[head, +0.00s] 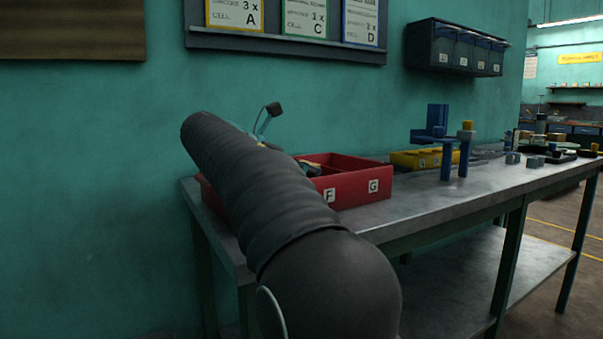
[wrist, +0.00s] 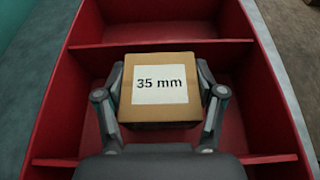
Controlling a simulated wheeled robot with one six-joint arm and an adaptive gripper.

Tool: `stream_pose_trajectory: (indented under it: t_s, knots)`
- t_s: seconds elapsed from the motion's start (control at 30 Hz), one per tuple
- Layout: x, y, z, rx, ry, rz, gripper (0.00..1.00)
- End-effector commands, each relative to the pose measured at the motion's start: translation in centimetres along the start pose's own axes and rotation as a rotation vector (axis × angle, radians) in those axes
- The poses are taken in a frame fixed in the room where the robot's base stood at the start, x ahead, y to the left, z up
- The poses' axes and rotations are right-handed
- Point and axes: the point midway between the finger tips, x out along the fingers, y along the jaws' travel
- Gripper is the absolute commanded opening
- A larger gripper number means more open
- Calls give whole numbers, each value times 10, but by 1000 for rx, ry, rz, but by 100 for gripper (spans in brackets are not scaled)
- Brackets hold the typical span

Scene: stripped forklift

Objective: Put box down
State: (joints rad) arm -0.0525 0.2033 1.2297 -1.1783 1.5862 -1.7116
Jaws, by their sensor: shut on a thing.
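In the wrist view my gripper (wrist: 160,98) is shut on a tan box (wrist: 160,60) with a white label reading "35 mm". One finger is on each side of the box. The box is over or inside the middle compartment of a red divided bin (wrist: 72,90); whether it touches the bin floor I cannot tell. In the head view the red bin (head: 362,186), marked F and G, stands on the near end of a metal workbench (head: 420,207).
A yellow bin (head: 412,160) and a blue fixture (head: 440,140) stand further along the bench. Dark wall bins (head: 455,48) and a card board (head: 290,45) hang on the wall. Red dividers (wrist: 160,45) bound the compartment. Bare bench top lies right of the red bin.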

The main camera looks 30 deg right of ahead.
Motion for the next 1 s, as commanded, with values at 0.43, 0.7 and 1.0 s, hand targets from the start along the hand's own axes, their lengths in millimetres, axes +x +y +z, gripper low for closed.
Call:
stream_pose_trajectory:
  t_s: [0.43, 0.7, 1.0]
  knots:
    - [5, 0, -12, -4, 2, -2, 23]
    - [8, 1, -16, -7, 4, -6, 98]
    - [9, 1, -17, -9, 5, -8, 99]
